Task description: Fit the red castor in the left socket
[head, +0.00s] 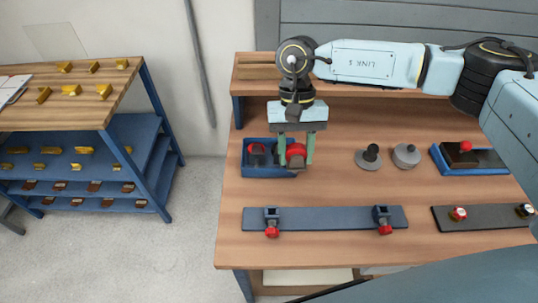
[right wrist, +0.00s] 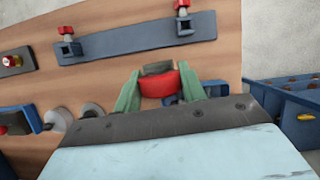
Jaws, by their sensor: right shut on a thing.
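My right gripper (head: 296,150) is shut on a red castor (head: 296,156), held beside the right end of a small blue tray (head: 256,173). The castor also shows between the green fingers in the right wrist view (right wrist: 160,85). The left socket (head: 271,213) is a dark block with a red knob, on a blue-grey rail (head: 325,218) nearer the front edge. It shows at the upper right in the right wrist view (right wrist: 185,27). A similar right socket (head: 381,214) stands on the same rail. My left gripper is not in view.
Another red castor (head: 257,149) sits in the tray. Grey round pieces (head: 369,160) (head: 406,157) stand mid-table. A blue fixture (head: 440,160) and a dark plate (head: 485,217) with knobs lie right. A shelf rack (head: 140,130) stands left. Bare wood lies between tray and rail.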

